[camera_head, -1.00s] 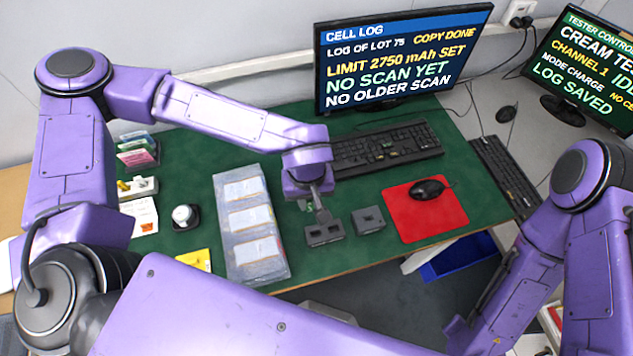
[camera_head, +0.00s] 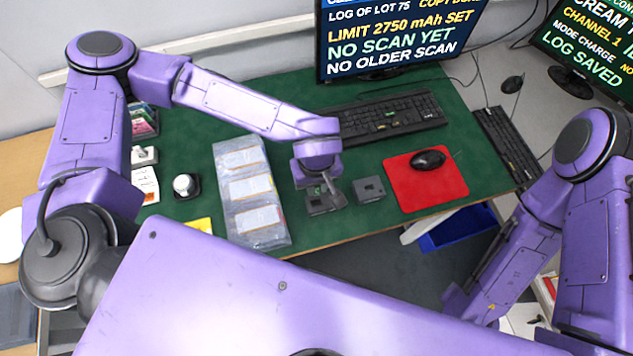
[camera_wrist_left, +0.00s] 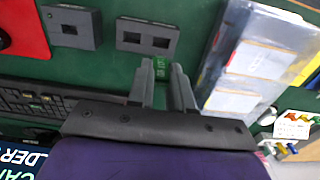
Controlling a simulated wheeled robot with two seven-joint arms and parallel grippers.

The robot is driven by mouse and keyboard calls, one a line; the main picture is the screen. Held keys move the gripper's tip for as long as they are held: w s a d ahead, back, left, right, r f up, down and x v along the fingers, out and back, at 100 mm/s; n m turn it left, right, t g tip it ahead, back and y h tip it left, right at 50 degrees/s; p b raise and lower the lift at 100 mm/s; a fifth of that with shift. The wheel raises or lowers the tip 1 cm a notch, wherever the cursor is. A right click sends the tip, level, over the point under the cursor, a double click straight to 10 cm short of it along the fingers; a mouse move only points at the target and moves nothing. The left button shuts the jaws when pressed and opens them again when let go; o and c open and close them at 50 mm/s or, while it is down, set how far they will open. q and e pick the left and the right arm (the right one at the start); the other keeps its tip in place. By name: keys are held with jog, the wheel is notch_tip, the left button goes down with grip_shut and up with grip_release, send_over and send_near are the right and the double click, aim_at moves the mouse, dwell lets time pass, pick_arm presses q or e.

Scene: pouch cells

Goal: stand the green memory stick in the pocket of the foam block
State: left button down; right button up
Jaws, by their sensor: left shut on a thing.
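My left gripper (camera_head: 327,192) is shut on the green memory stick (camera_wrist_left: 160,68), a small green piece between the fingertips in the left wrist view. In the head view, a bit of green shows at the fingers. A second grey block (camera_head: 368,190) with a smaller slot lies to the right. My right gripper is out of view.
A red mat (camera_head: 440,195) with a black mouse (camera_head: 428,160) lies right. A white-capped jar (camera_head: 185,186) stands further left. The green table's front edge is close.

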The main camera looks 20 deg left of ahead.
aim_at(316, 194)
pick_arm(q)
jog(key=shift+s+f+b, duration=0.25)
jog(key=shift+f+b, duration=0.65)
jog(key=shift+f, duration=0.1)
jog(key=shift+w+f+b, duration=0.15)
jog(key=shift+f+b, duration=0.65)
jog(key=shift+b, duration=0.1)
jog(key=shift+f, duration=1.5)
jog(key=c, duration=0.9)
grip_release()
jog(key=shift+c, duration=0.2)
